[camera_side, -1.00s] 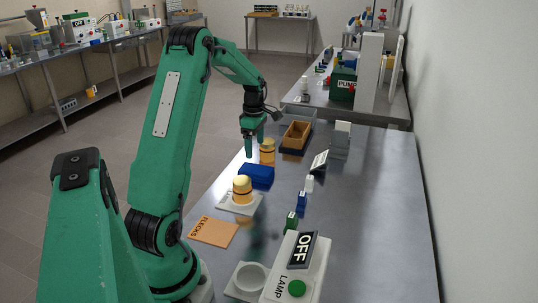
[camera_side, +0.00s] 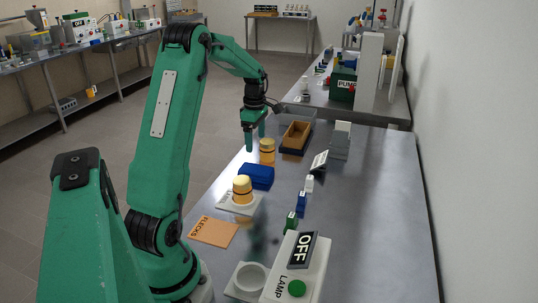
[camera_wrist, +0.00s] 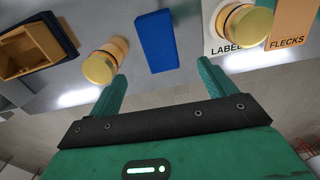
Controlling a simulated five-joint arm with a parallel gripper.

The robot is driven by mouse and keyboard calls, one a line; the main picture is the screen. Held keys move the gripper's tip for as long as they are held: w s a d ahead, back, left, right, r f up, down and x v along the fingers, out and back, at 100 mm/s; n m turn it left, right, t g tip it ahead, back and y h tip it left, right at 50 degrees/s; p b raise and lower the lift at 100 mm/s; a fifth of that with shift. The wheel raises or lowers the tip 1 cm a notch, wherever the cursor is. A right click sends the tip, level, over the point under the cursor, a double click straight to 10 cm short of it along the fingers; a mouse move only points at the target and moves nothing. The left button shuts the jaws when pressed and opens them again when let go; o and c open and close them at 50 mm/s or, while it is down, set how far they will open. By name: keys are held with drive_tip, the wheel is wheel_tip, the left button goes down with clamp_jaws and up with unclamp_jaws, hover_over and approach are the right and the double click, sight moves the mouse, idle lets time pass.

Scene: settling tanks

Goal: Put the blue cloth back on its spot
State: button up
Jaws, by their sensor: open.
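The blue cloth (camera_side: 256,176) is a flat, folded-looking block on the steel table, between two yellow-capped jars. In the wrist view the blue cloth (camera_wrist: 156,41) lies beyond my fingertips, roughly centred between them. My gripper (camera_side: 255,143) is open and empty, above the table near the farther yellow-capped jar (camera_side: 267,146). It also shows in the wrist view (camera_wrist: 162,72), with its fingers wide apart. An orange mat marked FLECKS (camera_side: 208,231) lies bare nearer the camera. I cannot tell which place is the cloth's spot.
A yellow-capped jar (camera_side: 242,188) stands on a white labelled mat (camera_side: 226,206) close to the cloth. An orange box (camera_side: 296,137) is behind. Small bottles (camera_side: 302,202) and a LAMP box (camera_side: 298,275) reading OFF stand to the right.

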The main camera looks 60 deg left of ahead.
drive_tip(key=s+d+r+m+t, duration=0.1)
drive_tip(key=d+r+m, duration=0.3)
drive_tip(key=d, duration=0.3)
drive_tip(key=d+r+m+t+y, duration=0.1)
drive_tip(key=d+r+m, duration=0.35)
drive_tip(key=d, duration=0.25)
drive_tip(key=s+d+r+m+t, duration=0.1)
drive_tip(key=d+r+m, duration=0.2)
drive_tip(key=d+m, duration=0.25)
drive_tip(key=s+d+m+t+h, duration=0.1)
drive_tip(key=s+d+m+t, duration=0.1)
drive_tip(key=s+d+m, duration=0.9)
drive_tip(key=d+m, duration=0.1)
drive_tip(key=d, duration=0.2)
drive_tip(key=shift+d+m+t, duration=0.2)
drive_tip(key=shift+m+t, duration=0.1)
drive_tip(key=shift+m, duration=0.1)
